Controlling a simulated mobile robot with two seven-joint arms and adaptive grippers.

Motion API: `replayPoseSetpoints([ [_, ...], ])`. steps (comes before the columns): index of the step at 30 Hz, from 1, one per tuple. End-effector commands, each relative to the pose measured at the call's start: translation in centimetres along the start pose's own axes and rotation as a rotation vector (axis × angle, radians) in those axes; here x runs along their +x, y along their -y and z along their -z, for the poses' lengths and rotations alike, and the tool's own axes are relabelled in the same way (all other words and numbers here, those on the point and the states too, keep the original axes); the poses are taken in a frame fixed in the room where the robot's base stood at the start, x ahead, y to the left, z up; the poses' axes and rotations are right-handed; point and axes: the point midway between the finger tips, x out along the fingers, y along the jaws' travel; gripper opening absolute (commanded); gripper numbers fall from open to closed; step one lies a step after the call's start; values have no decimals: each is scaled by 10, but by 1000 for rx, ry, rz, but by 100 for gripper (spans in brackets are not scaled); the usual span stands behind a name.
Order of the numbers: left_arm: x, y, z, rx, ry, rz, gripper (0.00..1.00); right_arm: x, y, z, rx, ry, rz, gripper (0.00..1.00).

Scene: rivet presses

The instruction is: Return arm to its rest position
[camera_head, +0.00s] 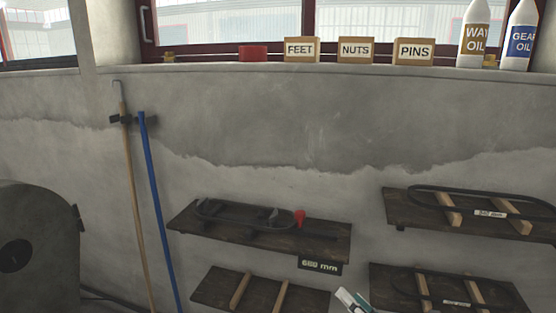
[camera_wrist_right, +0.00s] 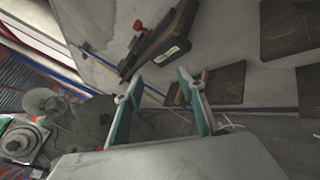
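My right gripper (camera_head: 352,300) shows only as white and teal fingertips at the bottom edge of the head view, just right of the lower-left wall shelf. In the right wrist view my right gripper (camera_wrist_right: 159,78) has its two teal fingers spread apart with nothing between them. The rest of the right arm is out of the head view. My left gripper is in neither view.
A wall shelf (camera_head: 185,222) with a "680 mm" label holds a dark frame (camera_head: 240,218) and a red object (camera_head: 300,217). Below is a shelf (camera_head: 210,287) with two wooden strips. More shelves (camera_head: 395,207) stand right. Two poles (camera_head: 160,215) lean left; a grey machine (camera_head: 40,235) stands beyond.

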Motion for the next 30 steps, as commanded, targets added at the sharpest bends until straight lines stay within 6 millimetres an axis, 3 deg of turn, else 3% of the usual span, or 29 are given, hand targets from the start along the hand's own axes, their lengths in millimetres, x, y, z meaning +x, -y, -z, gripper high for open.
replayPoseSetpoints([
  [8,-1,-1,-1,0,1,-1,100,-49,56,109,1004,20,210,39],
  [12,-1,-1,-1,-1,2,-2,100,-92,86,167,1545,124,347,39],
  [16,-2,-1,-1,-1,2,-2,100,-133,107,212,1940,259,451,39],
  [22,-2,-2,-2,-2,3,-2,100,-171,121,247,2251,414,524,39],
  [30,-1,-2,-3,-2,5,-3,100,-176,123,251,2291,436,531,39],
])
